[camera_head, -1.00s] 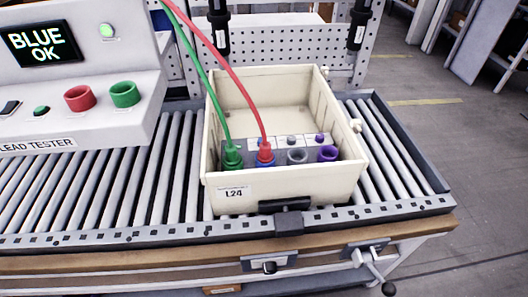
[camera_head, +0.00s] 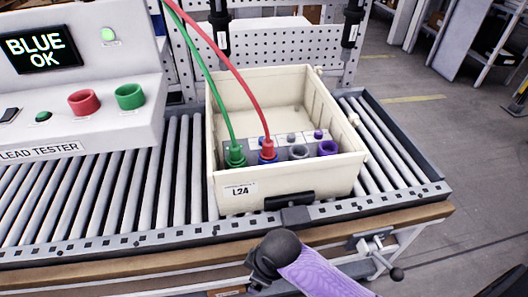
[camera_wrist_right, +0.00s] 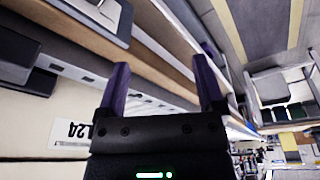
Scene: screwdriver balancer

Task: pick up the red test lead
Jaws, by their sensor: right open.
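The red test lead (camera_head: 235,82) hangs down from the top of the head view. Its red plug (camera_head: 267,147) sits at a blue socket (camera_head: 267,159) inside the cream tote (camera_head: 236,191) labelled L24. A green lead (camera_head: 205,76) hangs beside it and ends at a green socket (camera_head: 235,156). My right gripper (camera_wrist_right: 163,80) shows in the right wrist view with two purple fingers apart and nothing between them. A purple and black part of my right arm shows at the bottom of the head view, in front of the tote. My left gripper is out of view.
The tote stands on a roller conveyor (camera_head: 125,188). A lead tester (camera_head: 75,124) with red and green sockets stands at the left, its screen reading BLUE OK. Grey and purple sockets (camera_head: 328,148) are right of the red plug. Black tools (camera_head: 352,25) hang behind.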

